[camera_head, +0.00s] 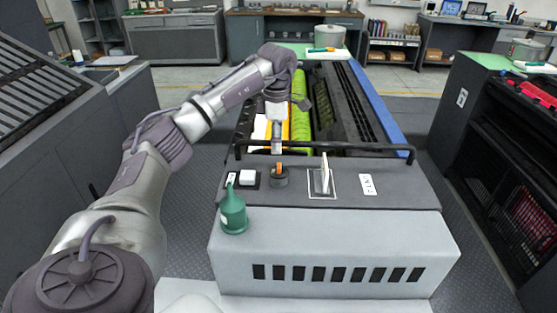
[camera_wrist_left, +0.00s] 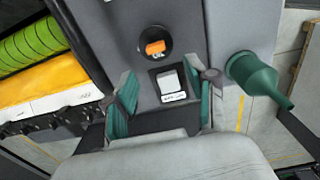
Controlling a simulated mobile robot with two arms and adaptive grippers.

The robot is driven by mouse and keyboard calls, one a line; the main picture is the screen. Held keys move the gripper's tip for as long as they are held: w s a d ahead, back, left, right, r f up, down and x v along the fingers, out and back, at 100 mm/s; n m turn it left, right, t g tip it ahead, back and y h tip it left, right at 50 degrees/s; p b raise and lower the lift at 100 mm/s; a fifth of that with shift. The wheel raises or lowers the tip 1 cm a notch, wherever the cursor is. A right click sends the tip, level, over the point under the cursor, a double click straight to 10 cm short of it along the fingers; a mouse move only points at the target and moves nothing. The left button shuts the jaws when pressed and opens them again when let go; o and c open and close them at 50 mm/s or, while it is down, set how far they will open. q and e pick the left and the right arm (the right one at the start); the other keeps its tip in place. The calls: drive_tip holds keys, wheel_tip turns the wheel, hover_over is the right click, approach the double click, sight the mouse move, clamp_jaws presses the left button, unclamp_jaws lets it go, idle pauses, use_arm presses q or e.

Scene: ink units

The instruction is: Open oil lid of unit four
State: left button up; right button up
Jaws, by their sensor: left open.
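The grey ink unit (camera_head: 330,245) stands in front of me. On its top panel is a round black fitting with an orange grip (camera_head: 279,175), which I take for the oil lid; it also shows in the left wrist view (camera_wrist_left: 155,47) and looks seated. My left gripper (camera_head: 277,150) points down just behind it in the head view, apart from it. In the left wrist view, the teal fingers (camera_wrist_left: 166,88) are spread and empty, with a white switch (camera_wrist_left: 168,80) visible between them. The right gripper is in neither view.
A green funnel-topped bottle (camera_head: 233,214) stands at the panel's front left, close to the switch. A white lever (camera_head: 324,173) rises right of the round fitting. A black bar (camera_head: 335,146) crosses behind. Green and yellow rollers (camera_head: 300,120) lie beyond.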

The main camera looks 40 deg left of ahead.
use_arm(q)
hover_over(279, 165)
wheel_tip(279, 165, down, 4)
drive_tip(key=shift+f+p, duration=0.1)
drive_tip(key=shift+p, duration=0.35)
wheel_tip(279, 165, down, 2)
drive_tip(key=shift+d+f+p, duration=0.1)
drive_tip(key=shift+f+p, duration=0.15)
drive_tip(key=shift+p, duration=0.1)
drive_tip(key=shift+s+f, duration=0.1)
drive_tip(key=shift+f, duration=0.7)
drive_tip(key=shift+c, duration=0.3)
drive_tip(key=c, duration=0.8)
clamp_jaws()
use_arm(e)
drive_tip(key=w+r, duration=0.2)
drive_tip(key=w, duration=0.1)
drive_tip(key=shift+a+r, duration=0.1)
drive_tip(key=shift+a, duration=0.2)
